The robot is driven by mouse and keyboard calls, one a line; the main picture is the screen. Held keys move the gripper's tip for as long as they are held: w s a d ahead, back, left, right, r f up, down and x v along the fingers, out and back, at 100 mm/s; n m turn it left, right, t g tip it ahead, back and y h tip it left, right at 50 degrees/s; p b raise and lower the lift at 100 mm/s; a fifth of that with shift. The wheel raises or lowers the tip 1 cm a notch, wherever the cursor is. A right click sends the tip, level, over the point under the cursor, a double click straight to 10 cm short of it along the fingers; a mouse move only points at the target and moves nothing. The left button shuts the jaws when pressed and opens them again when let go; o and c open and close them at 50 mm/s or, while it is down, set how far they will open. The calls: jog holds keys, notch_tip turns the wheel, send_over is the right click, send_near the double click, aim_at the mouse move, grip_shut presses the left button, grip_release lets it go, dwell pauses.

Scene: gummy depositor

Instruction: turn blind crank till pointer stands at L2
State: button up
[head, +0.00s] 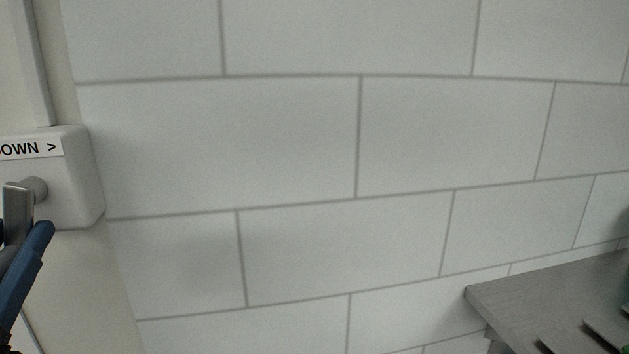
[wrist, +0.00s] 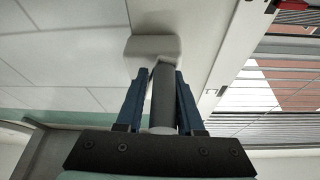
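The crank's white housing (head: 78,175) is on the wall at the left edge of the head view, with a label (head: 30,149) cut off to "OWN >". A grey metal crank arm (head: 18,215) hangs down from its round shaft. In the wrist view the housing (wrist: 153,47) is ahead, and the grey crank handle (wrist: 163,98) runs between my blue fingers. In the head view one blue finger (head: 25,275) shows at lower left. No pointer or L2 mark is visible.
A white block wall (head: 290,140) fills most of the head view. A grey metal table (head: 545,285) stands at lower right with dark items on it. In the wrist view a window with slatted blinds (wrist: 275,90) is to the right of the housing.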

jog(key=shift+s+a, duration=0.1)
grip_shut()
jog(key=shift+c, duration=1.7)
grip_release()
jog(key=shift+s+a+r+y, duration=0.25)
jog(key=shift+a+r+y, duration=0.15)
jog(key=shift+a+r, duration=0.15)
jog(key=o, duration=0.8)
jog(key=shift+a, duration=0.15)
jog(key=shift+c, duration=0.2)
jog(key=o, duration=0.5)
jog(key=shift+a+f, duration=0.1)
jog(key=shift+a, duration=0.15)
jog(key=shift+c, duration=0.2)
jog(key=shift+o, duration=0.8)
jog(key=shift+d, duration=0.2)
jog(key=shift+f, duration=0.1)
